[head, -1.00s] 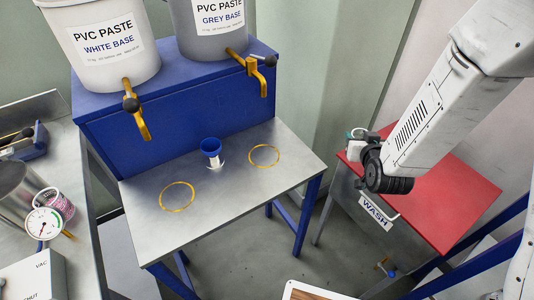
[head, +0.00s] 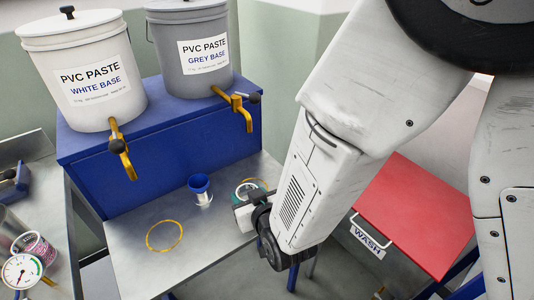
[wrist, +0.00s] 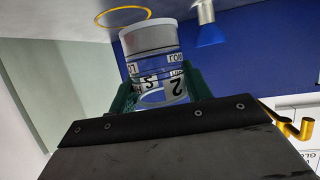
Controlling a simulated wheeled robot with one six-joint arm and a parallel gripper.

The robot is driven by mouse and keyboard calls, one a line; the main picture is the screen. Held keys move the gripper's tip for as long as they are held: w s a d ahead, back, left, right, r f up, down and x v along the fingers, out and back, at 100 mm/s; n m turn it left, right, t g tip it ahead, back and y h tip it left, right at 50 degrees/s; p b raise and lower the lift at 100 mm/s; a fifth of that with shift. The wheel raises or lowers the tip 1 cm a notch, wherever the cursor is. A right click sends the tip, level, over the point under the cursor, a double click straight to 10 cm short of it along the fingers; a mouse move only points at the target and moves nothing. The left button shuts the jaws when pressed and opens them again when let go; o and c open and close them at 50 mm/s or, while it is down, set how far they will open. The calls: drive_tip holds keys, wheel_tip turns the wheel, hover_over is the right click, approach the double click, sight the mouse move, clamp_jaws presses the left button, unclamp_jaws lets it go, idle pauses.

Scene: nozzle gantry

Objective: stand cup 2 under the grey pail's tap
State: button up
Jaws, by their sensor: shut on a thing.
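Cup 2 (wrist: 152,66) is clear with a white end and black markings, including a "2". In the wrist view it sits between the green fingers of my gripper (wrist: 158,84), which is shut on it. In the head view my gripper (head: 250,194) is over the right part of the steel table, right of the blue funnel-shaped piece. The cup is mostly hidden there. The grey pail (head: 190,55) stands on the blue stand, and its yellow tap (head: 238,108) sticks out above and behind my gripper. A yellow ring (wrist: 134,9) shows on the table beyond the cup's white end.
The blue funnel-shaped piece (head: 199,185) stands on the table just left of my gripper. A second yellow ring (head: 164,237) is clear at left, below the white pail's tap (head: 122,150). The red-topped wash station (head: 415,215) is at right.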

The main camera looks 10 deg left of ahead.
drive_tip(key=w, duration=0.3)
drive_tip(key=w+a, duration=0.1)
drive_tip(key=w, duration=0.3)
drive_tip(key=w+a+f, duration=0.1)
drive_tip(key=w, duration=0.2)
drive_tip(key=shift+w+a, duration=0.15)
drive_tip(key=shift+a, duration=0.1)
drive_tip(key=shift+w+f, duration=0.2)
drive_tip(key=shift+w, duration=0.1)
wheel_tip(320, 180, down, 3)
drive_tip(key=shift+f, duration=0.15)
drive_tip(key=shift+s, duration=0.1)
drive_tip(key=o, duration=1.1)
drive_tip(key=shift+f, duration=0.1)
